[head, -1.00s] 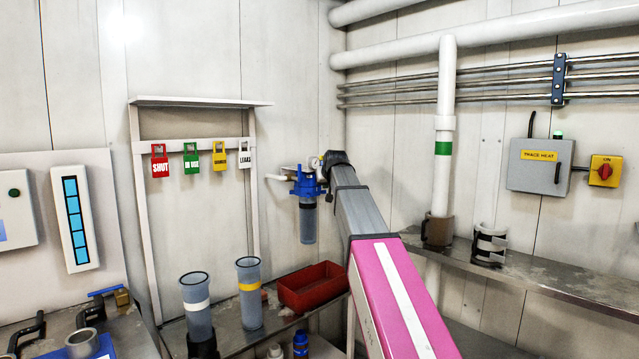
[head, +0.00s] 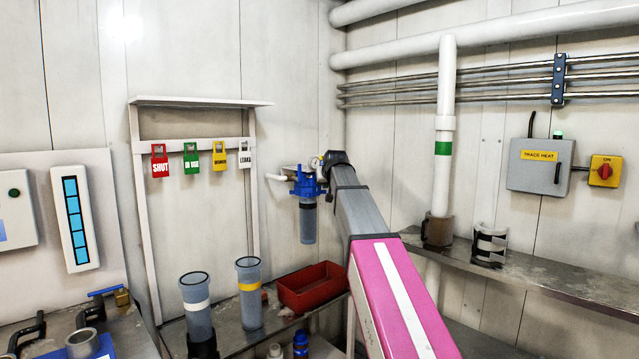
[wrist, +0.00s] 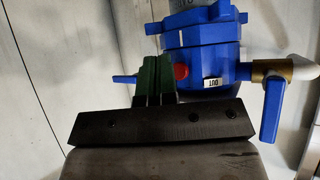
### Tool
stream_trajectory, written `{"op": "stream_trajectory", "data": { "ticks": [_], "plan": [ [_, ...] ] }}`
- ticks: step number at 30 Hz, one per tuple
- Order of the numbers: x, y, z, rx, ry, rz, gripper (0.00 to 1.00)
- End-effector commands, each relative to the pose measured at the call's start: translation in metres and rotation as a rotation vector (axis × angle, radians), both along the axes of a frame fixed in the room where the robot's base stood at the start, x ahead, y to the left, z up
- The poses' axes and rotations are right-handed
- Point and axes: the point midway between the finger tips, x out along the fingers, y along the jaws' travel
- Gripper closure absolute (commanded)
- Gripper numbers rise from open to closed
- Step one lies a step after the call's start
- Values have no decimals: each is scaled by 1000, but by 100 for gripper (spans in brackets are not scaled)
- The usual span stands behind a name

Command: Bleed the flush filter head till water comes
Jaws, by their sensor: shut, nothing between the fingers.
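The blue flush filter head (head: 306,183) is on the back wall in the head view, with a clear bluish bowl (head: 307,224) hanging below it and a small round gauge (head: 315,163) above. In the wrist view the blue head (wrist: 208,50) fills the upper middle, with a red round button (wrist: 181,71) and a small white "OUT" label (wrist: 213,83) that reads upside down. My gripper (wrist: 152,62) has its green fingers shut and empty, just left of the red button. I cannot tell whether they touch the head. In the head view my arm hides the fingers.
A blue lever (wrist: 272,109) hangs from a brass fitting (wrist: 262,70) right of the head, joined to a white pipe (wrist: 300,69). A red bin (head: 312,288) and two clear housings (head: 197,305) stand on the bench below. Hanging tags (head: 160,161) are to the left.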

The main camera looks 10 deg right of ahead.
Motion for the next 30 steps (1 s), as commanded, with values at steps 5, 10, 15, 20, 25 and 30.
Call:
{"op": "stream_trajectory", "data": {
  "ticks": [5,10,15,20,25,30],
  "plan": [
    [2,1,0,0,0,0,100],
    [7,4,0,0,0,0,100],
    [7,5,0,0,0,0,100],
    [7,5,0,0,0,0,100],
    [8,5,0,0,0,0,100],
    [9,6,0,0,0,0,100]
  ]
}}
